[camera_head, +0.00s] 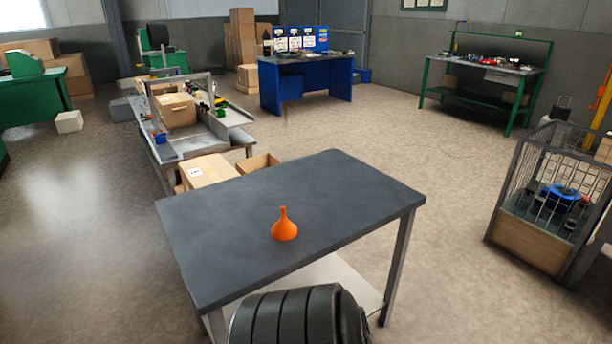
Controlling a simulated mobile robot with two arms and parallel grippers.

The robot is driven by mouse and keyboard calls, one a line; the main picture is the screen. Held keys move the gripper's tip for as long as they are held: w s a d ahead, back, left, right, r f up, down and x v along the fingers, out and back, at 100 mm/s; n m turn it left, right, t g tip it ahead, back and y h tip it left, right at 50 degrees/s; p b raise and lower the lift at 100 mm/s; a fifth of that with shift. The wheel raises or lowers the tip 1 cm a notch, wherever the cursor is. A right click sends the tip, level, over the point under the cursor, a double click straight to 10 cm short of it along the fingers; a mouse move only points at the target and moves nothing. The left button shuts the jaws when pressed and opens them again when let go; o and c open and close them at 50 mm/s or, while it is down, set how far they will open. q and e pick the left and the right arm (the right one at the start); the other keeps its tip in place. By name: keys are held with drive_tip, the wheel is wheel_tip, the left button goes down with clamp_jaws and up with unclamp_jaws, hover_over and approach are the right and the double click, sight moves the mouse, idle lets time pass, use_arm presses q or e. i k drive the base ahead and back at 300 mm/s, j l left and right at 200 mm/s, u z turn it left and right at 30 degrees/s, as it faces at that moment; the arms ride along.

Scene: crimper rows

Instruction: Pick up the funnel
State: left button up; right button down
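The orange funnel (285,228) stands on the dark grey top of the small table (350,185), near its middle, with its wide end down and its narrow spout pointing up. Nothing touches it except the tabletop. Neither of my grippers shows in the head view.
A black ribbed rounded object (300,318) is at the bottom edge, in front of the table. Cardboard boxes (208,170) stand behind the table's left side. A wire cage cart (535,240) stands to the right. The rest of the tabletop is clear.

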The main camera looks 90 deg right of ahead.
sight(284, 230)
drive_tip(key=z, duration=2.6)
drive_tip(key=i+l+u, duration=0.1)
drive_tip(key=l, duration=0.25)
drive_tip(key=i+l+u, duration=0.25)
drive_tip(key=l, duration=0.45)
drive_tip(key=i, duration=0.1)
